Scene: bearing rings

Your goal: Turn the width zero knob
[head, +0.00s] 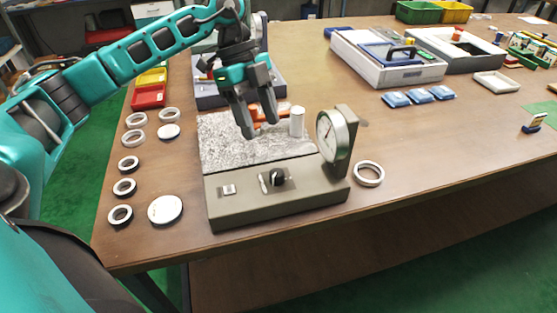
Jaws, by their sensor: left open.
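A grey gauge fixture (300,198) stands near the table's front edge, with a speckled plate (225,140) on its top. A round black knob (278,177) sits on its sloped front face, likely the width zero knob; no label is readable. A small pale lever (264,182) is just left of the knob. A dial gauge (333,135) stands upright at the fixture's right end. My left gripper (259,127) is open, pointing down above the plate, behind and above the knob and apart from it. Its fingers partly hide an orange part (257,112). My right gripper is out of view.
Several bearing rings (124,187) and a white-topped disc (165,210) lie left of the fixture. One ring (369,174) lies close to its right. A white post (297,122) stands on the plate near my gripper.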

